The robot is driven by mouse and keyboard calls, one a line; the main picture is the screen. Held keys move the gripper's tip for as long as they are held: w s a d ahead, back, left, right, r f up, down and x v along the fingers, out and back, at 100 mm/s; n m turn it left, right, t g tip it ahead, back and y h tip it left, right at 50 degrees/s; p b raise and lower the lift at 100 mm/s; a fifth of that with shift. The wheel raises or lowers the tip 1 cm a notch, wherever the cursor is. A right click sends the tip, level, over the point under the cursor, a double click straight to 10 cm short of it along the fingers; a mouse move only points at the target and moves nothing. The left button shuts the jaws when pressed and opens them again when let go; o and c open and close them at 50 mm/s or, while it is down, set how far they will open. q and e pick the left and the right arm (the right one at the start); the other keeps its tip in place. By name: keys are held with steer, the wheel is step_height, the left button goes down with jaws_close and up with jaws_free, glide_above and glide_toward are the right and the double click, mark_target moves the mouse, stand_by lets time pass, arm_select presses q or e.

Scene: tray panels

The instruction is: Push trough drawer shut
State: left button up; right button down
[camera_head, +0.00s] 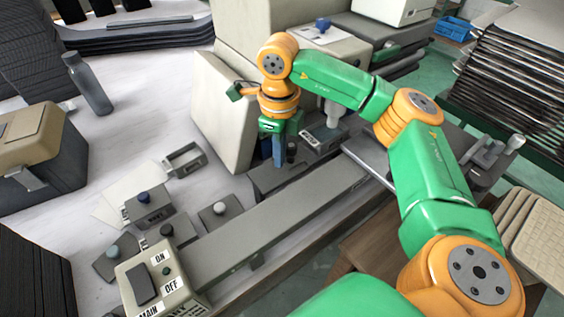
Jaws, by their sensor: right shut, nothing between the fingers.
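My right arm comes in from the lower right, and its right gripper (279,160) points down with blue fingers shut and empty. The fingertips are over or just behind a dark grey box-like part (268,181) at the back end of a long grey trough-like bar (275,222). I cannot tell whether they touch it. No part is clearly marked as the trough drawer, so I cannot tell how far it stands open. My left gripper is not in view.
An ON/OFF switch box (160,287) stands at the front, near several grey button boxes (149,207). A pale upright machine panel (222,115) stands left of the gripper. A grey bottle (88,84) is at back left. The white tabletop between is partly clear.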

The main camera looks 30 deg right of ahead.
steer(key=shift+a, duration=0.55)
step_height(320, 180, up, 7)
steer(key=p, duration=0.6)
